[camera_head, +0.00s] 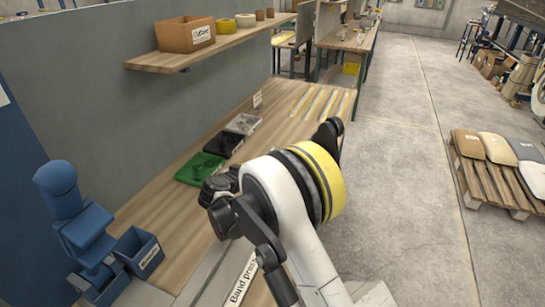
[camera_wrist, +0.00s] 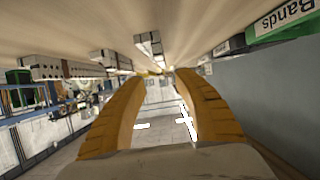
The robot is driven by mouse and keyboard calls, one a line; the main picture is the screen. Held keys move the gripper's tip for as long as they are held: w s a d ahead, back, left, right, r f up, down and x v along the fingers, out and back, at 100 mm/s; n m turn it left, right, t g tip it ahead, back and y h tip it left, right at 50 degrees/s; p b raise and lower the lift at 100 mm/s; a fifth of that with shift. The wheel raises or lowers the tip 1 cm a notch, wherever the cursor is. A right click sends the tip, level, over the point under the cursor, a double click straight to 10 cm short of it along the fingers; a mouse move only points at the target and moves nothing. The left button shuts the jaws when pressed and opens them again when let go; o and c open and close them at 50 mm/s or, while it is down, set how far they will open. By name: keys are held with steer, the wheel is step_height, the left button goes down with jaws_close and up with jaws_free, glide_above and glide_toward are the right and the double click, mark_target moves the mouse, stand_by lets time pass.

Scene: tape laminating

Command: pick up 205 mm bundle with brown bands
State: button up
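Several long thin strips (camera_head: 320,101) lie side by side at the far end of the wooden workbench (camera_head: 175,215) in the head view. They look pale and yellowish; their lengths and band colours are too small to tell, so I cannot pick out the 205 mm bundle with brown bands. In the wrist view my gripper (camera_wrist: 156,74) shows two orange-brown fingers spread apart with nothing between them. In the head view my arm hides most of the gripper. The strips lie beyond it, apart from my arm.
A green tray (camera_head: 199,169), a black tray (camera_head: 224,144) and a grey tray (camera_head: 243,124) stand along the bench's wall side. A blue bin (camera_head: 139,250) is at the near left. A shelf (camera_head: 160,62) with a cardboard box (camera_head: 185,35) overhangs the bench. The floor at right is clear before a loaded pallet (camera_head: 478,185).

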steer(key=b+x, duration=0.2)
steer(key=x, duration=0.3)
steer(key=b+x, duration=0.2)
steer(key=x, duration=0.3)
steer(key=shift+w+r, duration=0.1)
steer(key=shift+w, duration=0.25)
steer(key=shift+r, duration=0.1)
jaws_close()
